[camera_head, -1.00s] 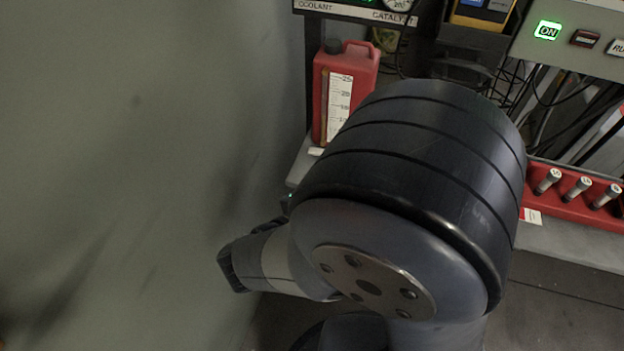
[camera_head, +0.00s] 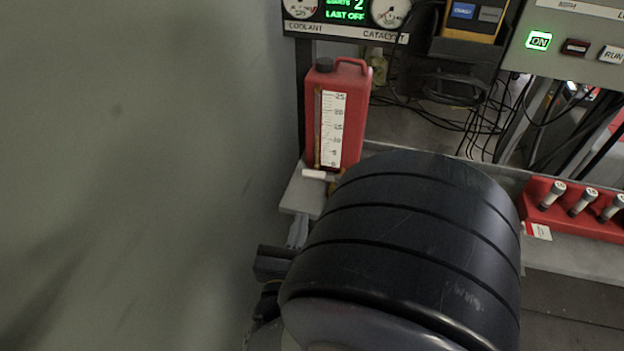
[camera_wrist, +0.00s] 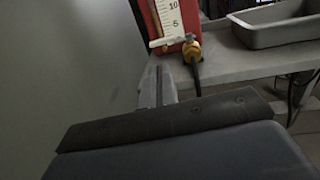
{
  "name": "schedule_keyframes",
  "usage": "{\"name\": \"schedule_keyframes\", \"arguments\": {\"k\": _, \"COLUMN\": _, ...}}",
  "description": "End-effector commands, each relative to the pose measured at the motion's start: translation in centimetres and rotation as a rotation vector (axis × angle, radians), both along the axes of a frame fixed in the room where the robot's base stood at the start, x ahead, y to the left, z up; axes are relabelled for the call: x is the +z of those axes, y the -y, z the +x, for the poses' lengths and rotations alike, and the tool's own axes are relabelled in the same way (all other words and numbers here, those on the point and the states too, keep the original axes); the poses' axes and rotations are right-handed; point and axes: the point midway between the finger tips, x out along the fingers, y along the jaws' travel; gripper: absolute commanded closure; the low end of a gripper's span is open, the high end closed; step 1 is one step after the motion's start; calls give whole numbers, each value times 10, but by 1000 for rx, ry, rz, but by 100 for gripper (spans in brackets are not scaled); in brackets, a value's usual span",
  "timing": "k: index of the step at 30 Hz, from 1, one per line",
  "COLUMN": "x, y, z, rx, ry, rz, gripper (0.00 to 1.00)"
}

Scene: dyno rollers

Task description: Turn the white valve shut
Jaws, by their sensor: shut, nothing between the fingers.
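The white valve handle (camera_head: 318,174) sits low at the front of the red jug (camera_head: 352,120), lying roughly crosswise. In the wrist view the white handle (camera_wrist: 167,41) shows in front of the jug's scale, beside a brass-coloured fitting (camera_wrist: 192,50) with a dark hose hanging from it. My gripper (camera_wrist: 157,70) is shut and empty, pointing toward the handle from below and apart from it in the picture. In the head view my gripper (camera_head: 297,232) shows only partly, below the shelf corner; my dark arm link hides much of that area and part of the fitting.
A grey wall fills the left side, close to my arm. The jug stands on a grey shelf (camera_head: 302,192). A grey tray (camera_wrist: 275,32) lies on the shelf to the right. A red rack (camera_head: 562,215) with tubes, hanging cables and a control panel (camera_head: 575,40) are further right.

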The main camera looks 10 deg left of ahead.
Motion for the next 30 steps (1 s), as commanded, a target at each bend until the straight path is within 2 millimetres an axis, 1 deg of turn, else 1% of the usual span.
{"name": "schedule_keyframes", "arguments": {"k": 1, "x": 0, "y": 1, "z": 8, "rx": -5, "ry": 2, "rz": 1, "gripper": 100}}
{"name": "schedule_keyframes", "arguments": {"k": 12, "x": -1, "y": -1, "z": 61, "rx": -6, "ry": 1, "rz": 2, "gripper": 100}}
{"name": "schedule_keyframes", "arguments": {"k": 18, "x": -1, "y": -2, "z": 84, "rx": -4, "ry": 0, "rz": 1, "gripper": 100}}
{"name": "schedule_keyframes", "arguments": {"k": 24, "x": 0, "y": -3, "z": 95, "rx": -2, "ry": 0, "rz": 0, "gripper": 100}}
{"name": "schedule_keyframes", "arguments": {"k": 30, "x": 0, "y": -3, "z": 96, "rx": 0, "ry": 0, "rz": 0, "gripper": 100}}
